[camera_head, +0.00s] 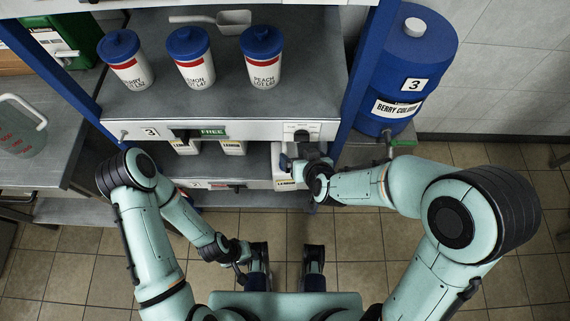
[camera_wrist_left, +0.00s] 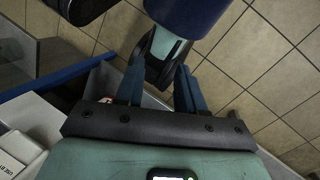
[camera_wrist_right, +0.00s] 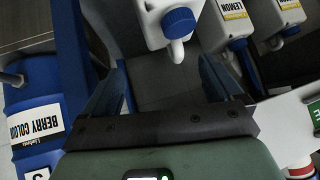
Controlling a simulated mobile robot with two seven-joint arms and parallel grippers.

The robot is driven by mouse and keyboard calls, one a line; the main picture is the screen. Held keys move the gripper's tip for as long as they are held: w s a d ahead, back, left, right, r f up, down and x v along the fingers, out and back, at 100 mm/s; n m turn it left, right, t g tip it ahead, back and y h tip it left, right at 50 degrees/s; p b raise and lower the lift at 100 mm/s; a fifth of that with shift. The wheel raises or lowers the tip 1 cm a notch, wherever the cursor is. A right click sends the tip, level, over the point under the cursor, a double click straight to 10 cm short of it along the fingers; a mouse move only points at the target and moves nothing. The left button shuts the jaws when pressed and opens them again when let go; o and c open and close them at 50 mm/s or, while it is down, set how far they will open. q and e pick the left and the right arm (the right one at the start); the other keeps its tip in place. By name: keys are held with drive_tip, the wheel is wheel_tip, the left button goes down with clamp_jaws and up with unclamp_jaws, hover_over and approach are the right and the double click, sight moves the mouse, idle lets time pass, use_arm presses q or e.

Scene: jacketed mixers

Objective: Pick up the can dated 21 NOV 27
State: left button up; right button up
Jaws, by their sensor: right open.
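Three white cans with red bands and blue lids stand on the upper shelf in the head view: berry (camera_head: 126,62), lemon (camera_head: 191,58) and peach (camera_head: 262,58). I cannot read a date on any of them. My right gripper (camera_wrist_right: 162,70) is open and empty; in the head view it is at the shelf front (camera_head: 302,165), below the upper board's right end. A white jug (camera_wrist_right: 152,35) with a blue cap is ahead of its fingers. My left gripper (camera_wrist_left: 160,72) is low, over the floor, away from the cans, its fingers apart with nothing between them.
White jugs (camera_head: 232,147) stand on the lower shelf. A scoop (camera_head: 232,18) lies behind the cans. The blue berry colour drum (camera_head: 410,60) stands right of the shelf. A clear jug (camera_head: 18,130) is on the left counter. The upper shelf front (camera_head: 200,108) is bare.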

sight(291, 151)
drive_tip(key=x, duration=0.3)
drive_tip(key=shift+w+a+f+b, duration=0.1)
drive_tip(key=shift+w+f+b, duration=0.15)
drive_tip(key=shift+b, duration=0.15)
drive_tip(key=x, duration=0.2)
drive_tip(key=b+x, duration=0.1)
drive_tip(key=shift+w+a+f, duration=0.1)
drive_tip(key=shift+w+a, duration=0.2)
drive_tip(key=shift+w, duration=0.05)
drive_tip(key=shift+w+a+f, duration=0.1)
drive_tip(key=shift+w+f, duration=0.15)
drive_tip(key=shift+w, duration=0.05)
use_arm(q)
drive_tip(key=w+f, duration=0.2)
drive_tip(key=shift+w+a+f+t, duration=0.25)
drive_tip(key=shift+a+f+t, duration=0.15)
use_arm(e)
clamp_jaws()
drive_tip(key=shift+w+r, duration=0.1)
drive_tip(key=shift+r, duration=0.1)
